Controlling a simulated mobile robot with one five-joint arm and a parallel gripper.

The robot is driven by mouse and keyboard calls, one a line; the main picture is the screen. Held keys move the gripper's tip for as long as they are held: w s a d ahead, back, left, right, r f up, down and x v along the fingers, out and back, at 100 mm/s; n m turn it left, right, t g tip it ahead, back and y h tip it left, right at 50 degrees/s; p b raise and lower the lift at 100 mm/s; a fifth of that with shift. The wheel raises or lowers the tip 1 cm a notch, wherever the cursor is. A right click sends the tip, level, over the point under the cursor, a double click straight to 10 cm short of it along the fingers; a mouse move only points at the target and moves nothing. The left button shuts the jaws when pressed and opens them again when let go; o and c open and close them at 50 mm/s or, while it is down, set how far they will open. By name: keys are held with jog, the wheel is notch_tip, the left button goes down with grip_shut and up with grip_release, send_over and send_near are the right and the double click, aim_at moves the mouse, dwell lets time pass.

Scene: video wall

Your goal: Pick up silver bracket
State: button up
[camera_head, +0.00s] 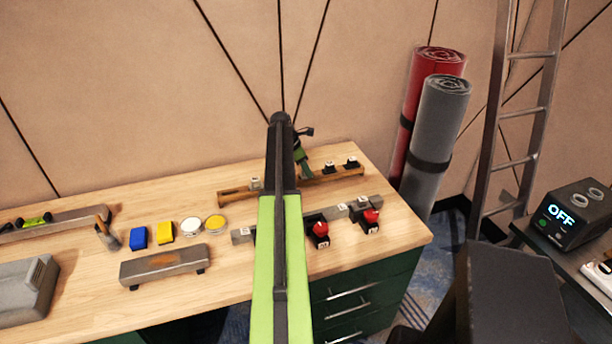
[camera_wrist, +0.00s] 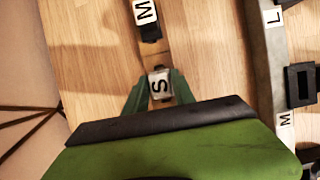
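My gripper (camera_head: 306,172) is over the wooden rail at the back of the table, past the end of my green arm. In the wrist view its two green fingers (camera_wrist: 159,92) stand apart, one on each side of a small silver-grey piece (camera_wrist: 160,84) with a white S label. This piece may be the silver bracket; its shape under the label is unclear. It sits on the wooden rail (camera_wrist: 128,127). Whether the fingers press on it cannot be seen. In the head view my gripper and arm hide that spot.
A black M-labelled piece (camera_wrist: 150,30) is farther along the rail. A parallel grey rail (camera_head: 325,213) carries black pieces with red parts (camera_head: 320,229). A light-labelled piece (camera_head: 256,184) is left of my arm. Yellow (camera_head: 165,232) and blue blocks (camera_head: 138,237) lie farther left.

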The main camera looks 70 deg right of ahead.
grip_shut()
dwell(0.3)
jog(key=shift+r+p, duration=0.55)
jog(key=shift+p, duration=0.05)
notch_tip(320, 180, up, 4)
jog(key=p, duration=0.4)
jog(key=shift+s+r, duration=0.1)
jog(key=s+r+p, duration=0.5)
jog(key=s, duration=0.6)
jog(key=shift+s+d+r+p, duration=0.25)
jog(key=shift+r+p, duration=0.1)
jog(key=shift+p, duration=0.05)
jog(key=shift+s, duration=0.1)
